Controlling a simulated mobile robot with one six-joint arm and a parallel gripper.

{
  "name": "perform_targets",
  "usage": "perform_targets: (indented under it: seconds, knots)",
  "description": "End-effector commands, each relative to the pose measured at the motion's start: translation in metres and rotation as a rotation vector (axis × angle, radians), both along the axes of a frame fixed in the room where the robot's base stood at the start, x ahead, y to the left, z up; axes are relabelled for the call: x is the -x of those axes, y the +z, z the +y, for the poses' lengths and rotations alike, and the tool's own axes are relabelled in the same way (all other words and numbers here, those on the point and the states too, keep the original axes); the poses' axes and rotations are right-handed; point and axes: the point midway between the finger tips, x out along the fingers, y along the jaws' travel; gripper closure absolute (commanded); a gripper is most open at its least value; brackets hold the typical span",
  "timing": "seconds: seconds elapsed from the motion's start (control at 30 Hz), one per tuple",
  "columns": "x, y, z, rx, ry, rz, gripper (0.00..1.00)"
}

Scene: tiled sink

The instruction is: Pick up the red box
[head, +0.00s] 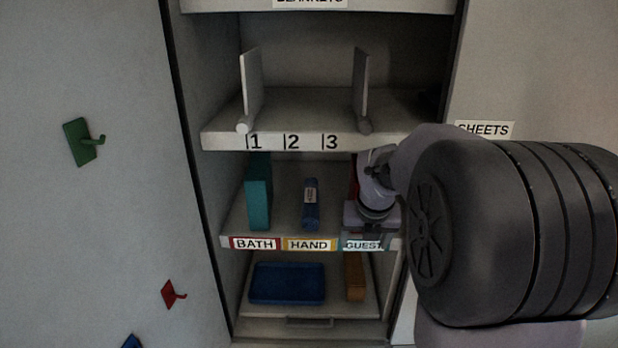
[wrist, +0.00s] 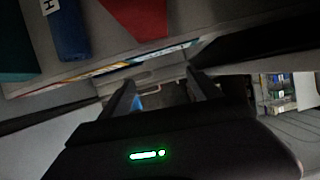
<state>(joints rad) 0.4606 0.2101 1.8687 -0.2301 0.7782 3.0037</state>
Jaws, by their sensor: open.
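The red box shows in the head view as a thin red strip (head: 354,170) on the middle shelf, above the GUEST label. My wrist and gripper (head: 370,222) are in front of it and hide most of it. In the wrist view the red box (wrist: 137,17) is at the top edge, cut off by the frame, beyond the fingers. My gripper (wrist: 162,88) is open there, with its two dark fingers apart and nothing between them. The fingers are apart from the red box, near the shelf's front edge.
The shelf above has two upright dividers (head: 251,85). The cabinet's right wall is close to my arm.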

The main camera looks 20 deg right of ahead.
Motion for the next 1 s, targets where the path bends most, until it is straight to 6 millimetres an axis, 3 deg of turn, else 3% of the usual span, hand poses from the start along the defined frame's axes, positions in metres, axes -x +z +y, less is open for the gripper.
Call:
perform_targets:
  seconds: [0.4,0.5,1.0]
  knots:
    - [-0.066,0.0,-0.036,0.0,0.002,0.002,0.27]
    - [-0.069,-0.012,-0.038,-0.001,0.003,0.002,0.27]
    - [-0.069,-0.014,-0.037,0.0,0.003,0.001,0.27]
